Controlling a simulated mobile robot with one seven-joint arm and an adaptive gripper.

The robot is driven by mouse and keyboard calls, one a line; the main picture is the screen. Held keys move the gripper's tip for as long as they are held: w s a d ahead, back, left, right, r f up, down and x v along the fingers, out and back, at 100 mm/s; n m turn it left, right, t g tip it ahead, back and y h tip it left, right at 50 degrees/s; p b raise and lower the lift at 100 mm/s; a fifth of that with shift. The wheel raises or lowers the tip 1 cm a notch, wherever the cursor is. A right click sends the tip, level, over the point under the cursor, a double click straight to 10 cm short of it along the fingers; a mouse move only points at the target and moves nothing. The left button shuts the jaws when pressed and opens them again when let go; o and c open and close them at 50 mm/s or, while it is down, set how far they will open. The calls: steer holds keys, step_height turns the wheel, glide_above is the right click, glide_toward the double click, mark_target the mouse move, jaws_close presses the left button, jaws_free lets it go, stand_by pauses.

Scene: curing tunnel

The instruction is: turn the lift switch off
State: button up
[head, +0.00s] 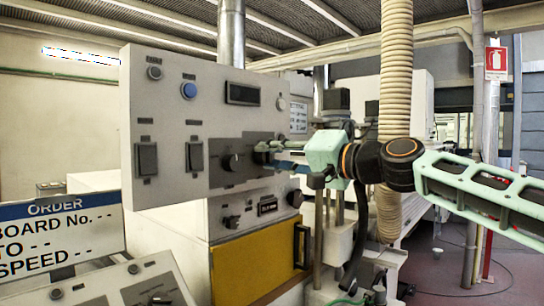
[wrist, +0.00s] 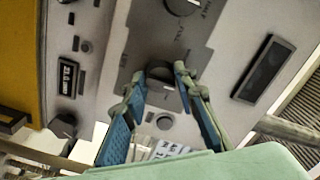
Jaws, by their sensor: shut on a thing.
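A dark plate (head: 222,178) on the upright grey control panel (head: 162,104) carries a black rotary knob (head: 232,162), with another rotary switch to its right, mostly hidden by my gripper (head: 264,150) in the head view. In the wrist view, my gripper (wrist: 160,72) has its two fingers on either side of this rotary switch (wrist: 161,97) and is shut on it. The first knob (wrist: 183,4) shows at the top edge there, apart from the fingers.
Two rocker switches (head: 146,158) (head: 194,157), a blue button (head: 189,90) and a dark display (head: 242,94) share the panel. A lower cabinet with a yellow door (head: 252,266) stands below. A ribbed hose (head: 396,70) hangs close to my arm. An order sign (head: 66,240) is at left.

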steer(key=shift+f, duration=0.1)
stand_by(0.3)
steer(key=o, duration=1.2)
steer(key=shift+c, duration=0.2)
steer(key=shift+s+d, duration=0.35)
steer(key=shift+d, duration=0.25)
steer(key=v, duration=1)
steer(key=shift+s+d, duration=0.2)
steer(key=shift+s, duration=0.15)
